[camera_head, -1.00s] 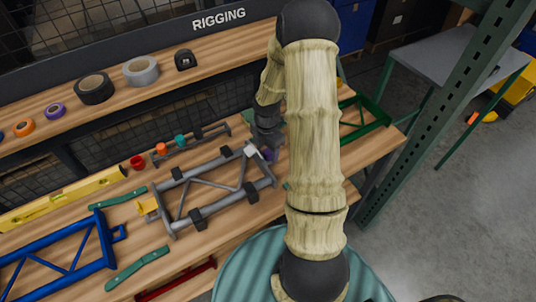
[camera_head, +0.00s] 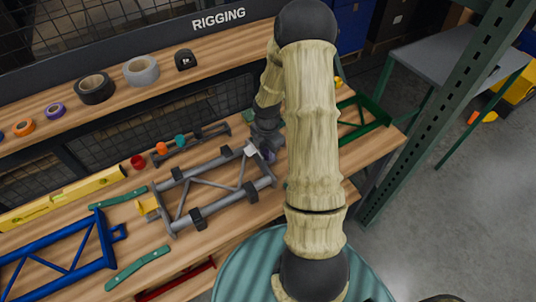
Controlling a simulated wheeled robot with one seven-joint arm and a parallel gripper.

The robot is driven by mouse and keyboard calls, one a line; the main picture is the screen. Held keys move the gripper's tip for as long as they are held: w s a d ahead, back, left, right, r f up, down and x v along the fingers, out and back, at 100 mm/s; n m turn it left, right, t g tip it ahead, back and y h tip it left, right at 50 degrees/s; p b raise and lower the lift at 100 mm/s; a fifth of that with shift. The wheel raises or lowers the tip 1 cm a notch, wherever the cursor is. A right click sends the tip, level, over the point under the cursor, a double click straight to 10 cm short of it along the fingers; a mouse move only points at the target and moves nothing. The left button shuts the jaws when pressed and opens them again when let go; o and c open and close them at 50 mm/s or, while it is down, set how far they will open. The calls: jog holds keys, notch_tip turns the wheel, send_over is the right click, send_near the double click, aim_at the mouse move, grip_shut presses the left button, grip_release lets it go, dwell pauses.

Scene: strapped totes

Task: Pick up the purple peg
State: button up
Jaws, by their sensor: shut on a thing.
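My gripper (camera_head: 266,148) is at the far right corner of the grey frame (camera_head: 218,185), partly behind my own arm. It is shut on the purple peg (camera_head: 269,156), of which only a small purple patch shows beside the frame's white corner piece (camera_head: 251,149). The fingertips and most of the peg are hidden. I cannot tell whether the peg is still seated in the frame or clear of it.
An orange peg (camera_head: 162,148), a teal peg (camera_head: 180,140) and a red cup-like piece (camera_head: 138,162) stand left of the gripper. A blue frame (camera_head: 62,258), a green frame (camera_head: 362,118) and a yellow level (camera_head: 62,200) lie on the bench. Tape rolls sit on the shelf above.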

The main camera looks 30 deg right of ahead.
jog(key=shift+r, duration=0.1)
notch_tip(320, 180, up, 10)
dwell(0.4)
dwell(0.5)
notch_tip(320, 180, up, 5)
jog(key=p, duration=0.6)
send_over(267, 151)
jog(key=shift+s, duration=0.1)
dwell(0.9)
